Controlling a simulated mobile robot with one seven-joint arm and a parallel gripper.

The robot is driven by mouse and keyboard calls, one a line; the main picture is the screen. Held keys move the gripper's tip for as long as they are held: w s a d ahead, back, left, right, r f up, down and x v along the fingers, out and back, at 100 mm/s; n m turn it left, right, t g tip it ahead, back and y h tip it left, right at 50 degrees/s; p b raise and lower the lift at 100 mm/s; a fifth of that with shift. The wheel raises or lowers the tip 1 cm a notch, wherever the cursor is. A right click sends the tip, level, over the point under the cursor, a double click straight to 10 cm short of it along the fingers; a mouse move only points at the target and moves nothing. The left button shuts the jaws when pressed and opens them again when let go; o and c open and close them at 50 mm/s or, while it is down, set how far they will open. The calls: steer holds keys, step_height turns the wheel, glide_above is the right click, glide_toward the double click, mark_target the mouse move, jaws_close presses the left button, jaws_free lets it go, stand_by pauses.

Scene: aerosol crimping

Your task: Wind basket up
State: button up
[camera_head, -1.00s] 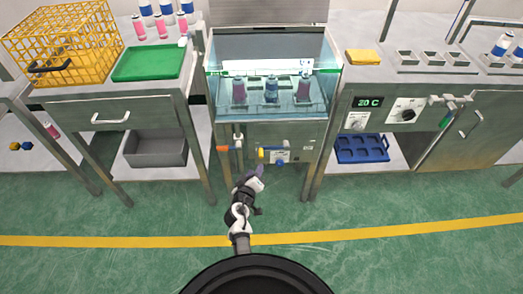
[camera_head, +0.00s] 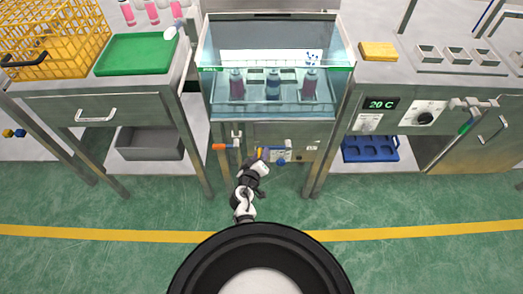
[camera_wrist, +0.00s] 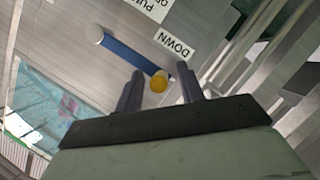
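The basket (camera_head: 255,108) sits low in the glass-walled water tank (camera_head: 207,108), with several slots and three cans standing in it. On the tank's front panel is a crank with a blue arm (camera_head: 288,149) and a yellow knob (camera_head: 262,152). In the wrist view the blue arm (camera_wrist: 128,52) runs from a pale hub to the yellow knob (camera_wrist: 158,84). My gripper (camera_head: 261,160) is at the knob. In the wrist view its two fingers (camera_wrist: 160,90) are apart on either side of the knob, with gaps visible.
A DOWN label (camera_wrist: 174,46) is beside the crank. An orange-ended handle (camera_head: 219,147) sticks out left of it. Table legs flank the tank. A green tray (camera_head: 137,55) and yellow crate (camera_head: 55,40) stand left, a blue tray (camera_head: 369,149) lower right. The green floor in front is clear.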

stand_by(0.3)
jaws_close()
steer(key=shift+w+r, duration=0.15)
steer(key=shift+r, duration=0.2)
stand_by(0.4)
